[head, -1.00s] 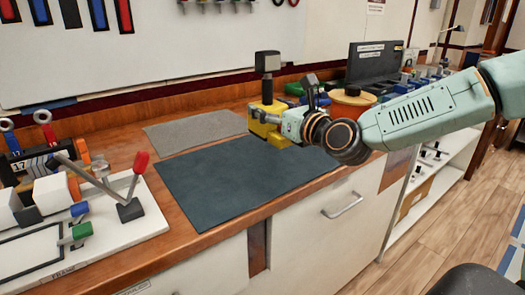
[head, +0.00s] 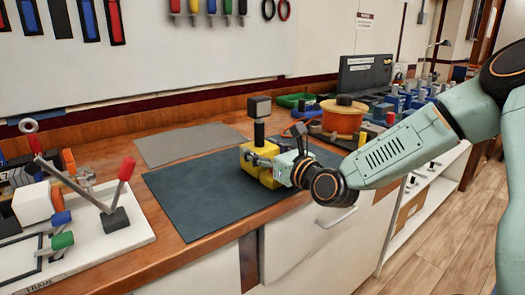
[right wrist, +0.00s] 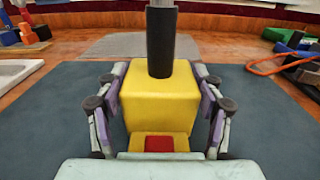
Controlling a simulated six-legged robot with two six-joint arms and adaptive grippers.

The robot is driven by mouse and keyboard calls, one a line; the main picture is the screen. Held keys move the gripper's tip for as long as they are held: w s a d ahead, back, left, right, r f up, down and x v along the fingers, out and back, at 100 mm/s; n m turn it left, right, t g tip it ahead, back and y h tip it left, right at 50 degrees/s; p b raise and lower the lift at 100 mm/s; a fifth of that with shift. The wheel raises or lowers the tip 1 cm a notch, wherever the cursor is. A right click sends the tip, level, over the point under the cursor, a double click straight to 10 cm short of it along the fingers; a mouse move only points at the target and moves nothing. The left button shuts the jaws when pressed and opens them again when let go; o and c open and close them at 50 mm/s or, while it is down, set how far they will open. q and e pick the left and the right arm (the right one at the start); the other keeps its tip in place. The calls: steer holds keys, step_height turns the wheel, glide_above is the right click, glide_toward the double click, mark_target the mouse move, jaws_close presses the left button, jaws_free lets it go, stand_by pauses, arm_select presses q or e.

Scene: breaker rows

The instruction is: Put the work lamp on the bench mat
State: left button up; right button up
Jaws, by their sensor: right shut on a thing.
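The work lamp (head: 261,130) has a yellow block body, a black post and a dark square head. My right gripper (head: 262,158) is shut on its yellow body, over the right part of the dark bench mat (head: 200,195). The right wrist view shows the yellow body (right wrist: 158,95) between the gripper's two fingers (right wrist: 158,112), with the post upright; the lamp's head is out of that view. The lamp is upright at the mat; I cannot tell if its base touches it. My left gripper is not in view.
A grey mat (head: 190,143) lies behind the bench mat. A white board with levers (head: 80,240) stands at the left. An orange round container (head: 343,118) and several small parts stand at the right. The mat's left part is clear.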

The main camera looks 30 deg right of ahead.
steer(key=shift+f, duration=0.1)
steer(key=o, duration=1.6)
